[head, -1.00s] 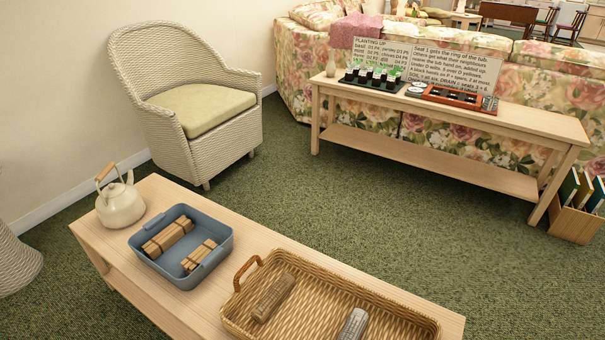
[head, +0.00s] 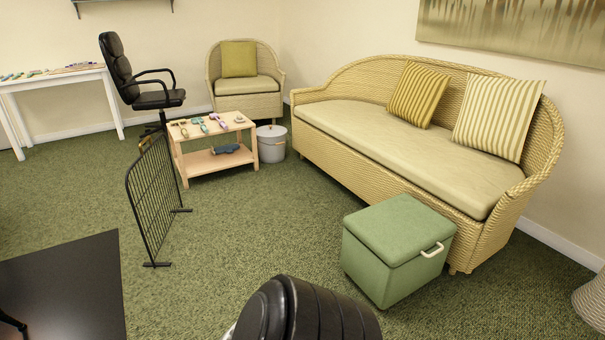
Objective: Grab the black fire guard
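The black fire guard (head: 152,193) is a flat mesh panel with a curved top. It stands upright on two small feet on the green carpet, left of centre in the head view. Carpet shows through its bars, and nothing is touching it that I can see. Neither of my grippers shows in the head view. A black rounded part at the bottom centre seems to be mine, with no fingers visible.
A black flat surface (head: 65,290) lies front left. Behind the guard are a low wooden table (head: 210,165), a grey bucket (head: 271,144) and a black office chair (head: 150,98). A green storage stool (head: 395,245) and wicker sofa (head: 380,165) stand right. Carpet between guard and stool is clear.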

